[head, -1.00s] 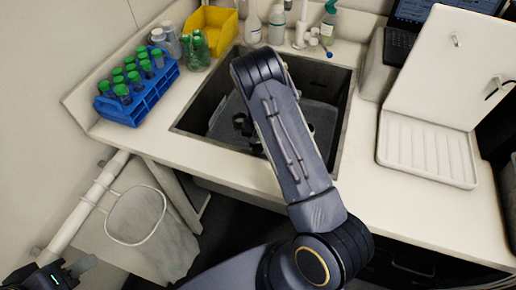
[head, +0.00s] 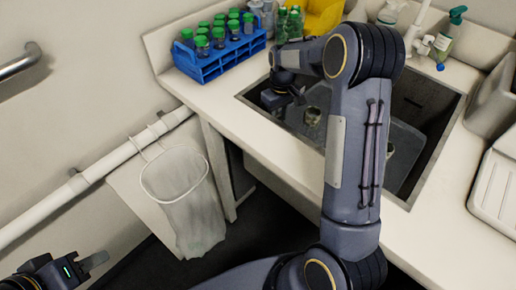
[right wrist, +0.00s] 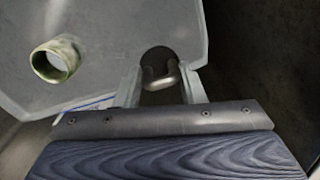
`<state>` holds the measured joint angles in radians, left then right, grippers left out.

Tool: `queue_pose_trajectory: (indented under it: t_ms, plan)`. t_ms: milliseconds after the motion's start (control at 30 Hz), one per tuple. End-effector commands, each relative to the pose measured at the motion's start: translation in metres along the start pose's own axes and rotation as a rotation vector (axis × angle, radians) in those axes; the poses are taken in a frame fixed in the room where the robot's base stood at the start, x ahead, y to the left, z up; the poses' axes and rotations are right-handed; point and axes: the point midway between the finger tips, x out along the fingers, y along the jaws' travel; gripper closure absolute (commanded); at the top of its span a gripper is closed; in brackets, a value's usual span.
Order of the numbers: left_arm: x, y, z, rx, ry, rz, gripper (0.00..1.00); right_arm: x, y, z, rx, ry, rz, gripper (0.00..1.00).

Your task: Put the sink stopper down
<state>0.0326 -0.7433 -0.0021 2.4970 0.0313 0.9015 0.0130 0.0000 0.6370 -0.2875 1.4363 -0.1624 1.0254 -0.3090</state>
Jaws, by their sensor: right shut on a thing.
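The sink stopper (right wrist: 160,80) shows in the right wrist view as a dark round shape with a metal loop. The loop sits between the fingertips of my right gripper (right wrist: 161,86), which is shut on it. In the head view my right gripper (head: 286,96) is over the left part of the sink (head: 431,92), and the stopper is hard to make out there. My left gripper (head: 96,262) is at the bottom left, away from the counter; whether its jaws are apart is unclear.
A grey tub with a ring-like vessel (right wrist: 56,61) is in the sink below my right gripper. A blue rack (head: 222,60) of green-capped tubes stands left of the sink. A waste bag (head: 190,215) hangs at the front. Bare counter (head: 215,97) lies left of the sink.

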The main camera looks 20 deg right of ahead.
Motion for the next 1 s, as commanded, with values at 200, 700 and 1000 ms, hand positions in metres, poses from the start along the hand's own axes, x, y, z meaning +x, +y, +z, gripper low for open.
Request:
queue_pose_trajectory:
  t_ms: [200,700,1000]
  plan:
    - [0.003,-0.001,0.001,0.000,0.000,0.000,0.64,0.037,0.002,0.002,-0.022,-0.008,-0.002,0.86]
    - [0.003,-0.002,0.001,0.000,0.000,0.000,0.64,0.094,0.004,0.001,-0.019,-0.005,-0.002,0.86]
    - [0.004,-0.002,0.002,0.000,0.000,0.000,0.64,0.097,0.004,0.001,-0.019,-0.002,-0.001,0.86]
